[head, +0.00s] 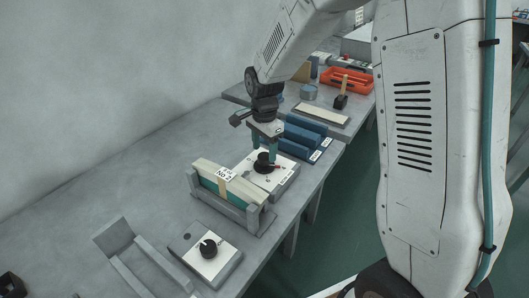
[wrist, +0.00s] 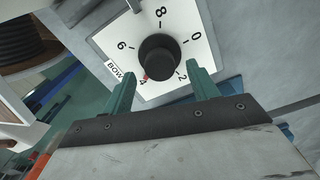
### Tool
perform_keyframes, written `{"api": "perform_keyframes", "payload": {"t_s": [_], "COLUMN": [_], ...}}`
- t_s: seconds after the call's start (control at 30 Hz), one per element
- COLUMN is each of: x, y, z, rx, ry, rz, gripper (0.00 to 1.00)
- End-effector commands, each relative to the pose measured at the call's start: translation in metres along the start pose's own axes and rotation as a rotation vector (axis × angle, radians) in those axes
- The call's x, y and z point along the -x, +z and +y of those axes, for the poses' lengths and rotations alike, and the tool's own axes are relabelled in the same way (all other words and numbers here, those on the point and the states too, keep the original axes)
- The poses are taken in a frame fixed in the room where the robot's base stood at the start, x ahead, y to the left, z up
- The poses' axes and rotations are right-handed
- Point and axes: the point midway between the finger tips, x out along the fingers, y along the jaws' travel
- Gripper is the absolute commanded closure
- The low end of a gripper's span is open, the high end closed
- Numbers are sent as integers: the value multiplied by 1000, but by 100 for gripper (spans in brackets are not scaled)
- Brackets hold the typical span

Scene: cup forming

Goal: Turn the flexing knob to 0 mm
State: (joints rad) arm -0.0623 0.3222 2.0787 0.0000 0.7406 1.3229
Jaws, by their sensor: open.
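A black round knob (wrist: 157,56) sits on a white dial plate marked 0, 2, 4, 6 and 8, with a partly hidden label starting "BOW". Its red mark (wrist: 146,77) points at about 4. In the head view this knob (head: 263,165) is on a white-topped box beyond the rack. My gripper (head: 264,150) is just above it, pointing down. In the wrist view my gripper (wrist: 162,80) is open and empty, its two teal fingers apart at the near side of the knob. A second black knob (head: 209,248) is on a nearer box. I cannot read its label.
A grey rack (head: 233,214) holding pale boards tagged "No 2" stands between the knob boxes. Blue blocks (head: 305,130) lie just behind the far box. Bare bench lies left of the rack.

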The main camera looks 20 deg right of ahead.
Motion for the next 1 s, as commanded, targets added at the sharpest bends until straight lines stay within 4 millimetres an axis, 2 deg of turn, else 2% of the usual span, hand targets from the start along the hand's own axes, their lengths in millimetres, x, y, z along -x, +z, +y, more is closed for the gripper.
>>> {"api": "perform_keyframes", "payload": {"t_s": [0.1,0.2,0.47,0.63,1.0], "x": [-14,-19,-20,-20,-20], "y": [0,0,0,0,0], "z": [0,0,0,0,0], "rx": [0,1,1,2,40], "ry": [2,2,0,0,0], "rz": [0,0,0,0,0], "gripper": [41,41,41,86,86]}}
